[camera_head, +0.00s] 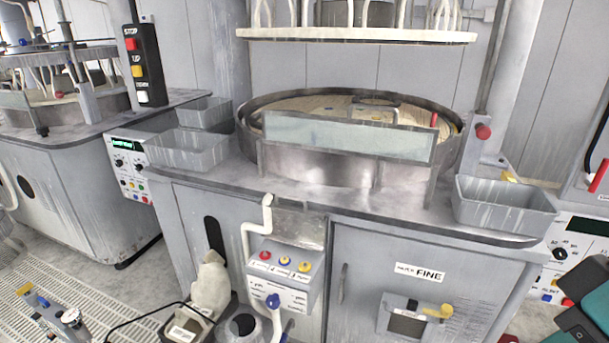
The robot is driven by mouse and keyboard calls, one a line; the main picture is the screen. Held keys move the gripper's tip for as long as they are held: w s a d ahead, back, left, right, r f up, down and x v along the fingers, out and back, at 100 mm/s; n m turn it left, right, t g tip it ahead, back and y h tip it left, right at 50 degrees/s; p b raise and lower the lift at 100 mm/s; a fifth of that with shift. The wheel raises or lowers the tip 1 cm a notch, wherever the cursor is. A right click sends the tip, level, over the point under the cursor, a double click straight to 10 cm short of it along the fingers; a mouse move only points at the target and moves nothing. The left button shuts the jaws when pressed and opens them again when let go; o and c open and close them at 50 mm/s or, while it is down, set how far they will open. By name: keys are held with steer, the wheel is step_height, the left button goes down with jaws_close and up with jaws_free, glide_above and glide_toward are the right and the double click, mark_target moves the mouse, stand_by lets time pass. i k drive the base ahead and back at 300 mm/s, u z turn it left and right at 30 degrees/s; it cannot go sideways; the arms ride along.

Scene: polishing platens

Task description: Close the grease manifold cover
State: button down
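The grease manifold (281,293) is a light grey box on the front of the middle machine's cabinet, left of the FINE door. Its red, blue and yellow fittings are exposed on the sloping top. A dull metal flap (299,229), which looks like its cover, stands raised behind the fittings against the cabinet front. A white pipe runs up along the left of the box and flap.
A blue-topped hose end (273,301) stands in front of the manifold. A pale sack (210,286) and a dark round container (244,326) are on the floor below left. The grey door (418,290) has a yellow-handled latch. Grey bins (505,208) sit on the worktop.

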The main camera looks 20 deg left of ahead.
mark_target(304, 227)
steer(key=u, duration=0.5)
steer(key=i, duration=1.2)
steer(key=u, duration=0.55)
